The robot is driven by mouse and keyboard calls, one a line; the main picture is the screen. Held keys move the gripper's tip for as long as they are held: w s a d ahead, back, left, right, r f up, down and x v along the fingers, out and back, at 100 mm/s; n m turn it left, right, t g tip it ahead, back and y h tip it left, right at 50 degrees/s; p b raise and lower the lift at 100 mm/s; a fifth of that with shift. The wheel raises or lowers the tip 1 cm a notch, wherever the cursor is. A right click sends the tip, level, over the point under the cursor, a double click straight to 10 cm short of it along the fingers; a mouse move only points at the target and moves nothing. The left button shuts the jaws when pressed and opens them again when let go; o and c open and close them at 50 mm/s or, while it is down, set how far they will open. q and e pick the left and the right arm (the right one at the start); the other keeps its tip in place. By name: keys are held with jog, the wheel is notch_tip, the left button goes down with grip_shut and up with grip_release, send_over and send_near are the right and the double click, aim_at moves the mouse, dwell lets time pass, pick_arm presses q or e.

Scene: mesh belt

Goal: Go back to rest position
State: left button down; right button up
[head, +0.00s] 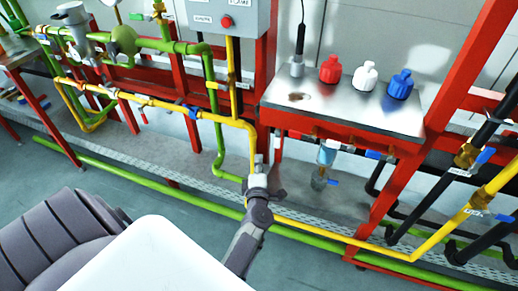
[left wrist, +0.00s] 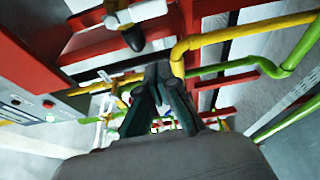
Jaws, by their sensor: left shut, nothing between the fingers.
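My left gripper (head: 259,165) is in the middle of the head view, with its arm coming up from below. It points at the pipe rack and appears just in front of the yellow pipe (head: 252,140), where the pipe bends down. In the left wrist view the dark fingers (left wrist: 157,75) are shut together with nothing between them. The yellow pipe (left wrist: 205,40) passes close behind and beside them in that view. Whether the gripper touches the pipe I cannot tell. My right gripper is in neither view.
Green pipes (head: 216,120) and red frame posts (head: 390,185) surround the gripper. A metal shelf (head: 345,112) holds red (head: 331,69), white (head: 365,76) and blue (head: 401,84) bottles at right. A grey control box (head: 222,14) hangs above. Open floor (head: 330,262) lies in front.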

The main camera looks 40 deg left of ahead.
pick_arm(q)
jog(key=shift+s+d, duration=0.35)
jog(key=shift+s, duration=0.25)
